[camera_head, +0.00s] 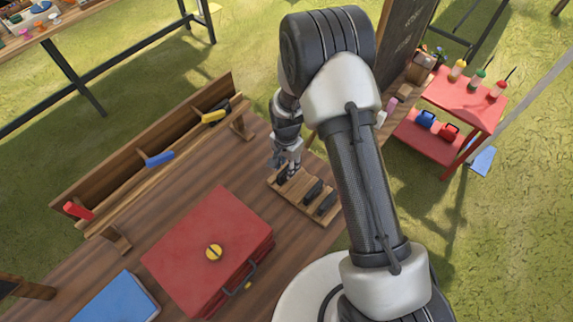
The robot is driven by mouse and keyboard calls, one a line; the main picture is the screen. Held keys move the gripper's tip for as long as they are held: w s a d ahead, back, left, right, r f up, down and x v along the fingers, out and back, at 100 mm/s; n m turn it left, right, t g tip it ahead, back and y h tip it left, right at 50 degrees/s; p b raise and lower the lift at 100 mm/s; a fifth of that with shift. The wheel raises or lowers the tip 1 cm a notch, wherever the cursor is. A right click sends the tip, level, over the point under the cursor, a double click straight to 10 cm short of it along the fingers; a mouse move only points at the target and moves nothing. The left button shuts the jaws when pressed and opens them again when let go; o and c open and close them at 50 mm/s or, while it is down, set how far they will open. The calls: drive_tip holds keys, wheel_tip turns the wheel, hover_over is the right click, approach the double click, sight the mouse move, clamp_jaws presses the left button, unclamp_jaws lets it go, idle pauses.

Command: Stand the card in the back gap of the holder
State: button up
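A small wooden holder (326,219) lies on the brown table, right of the red case. Several dark bars or gaps cross its top; I cannot tell which. My gripper (284,172) points down at the holder's far left end, close above or touching it. Its fingers are small and partly hidden by the wrist, so I cannot see whether they are open or hold anything. I cannot pick out a card for certain. A flat blue item (115,299) lies at the table's lower left, but it looks more like a box or book.
A red stand (462,99) with bottles is at right. Bare tabletop (243,172) lies between rack and holder.

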wheel_tip(320, 180, up, 23)
drive_tip(key=s+d+n+t+p, duration=0.1)
drive_tip(key=s+d+n+p, duration=0.1)
drive_tip(key=d, duration=0.1)
drive_tip(key=s+d+r+n+t, duration=0.2)
drive_tip(key=s+d+r+n, duration=0.25)
drive_tip(key=s+r, duration=1)
drive_tip(key=s+d+r+n+t, duration=0.1)
drive_tip(key=s+d+r+n, duration=0.1)
drive_tip(key=s, duration=0.6)
drive_tip(key=shift+s+d+t, duration=0.25)
drive_tip(key=shift+s+t, duration=0.05)
drive_tip(key=shift+n, duration=0.25)
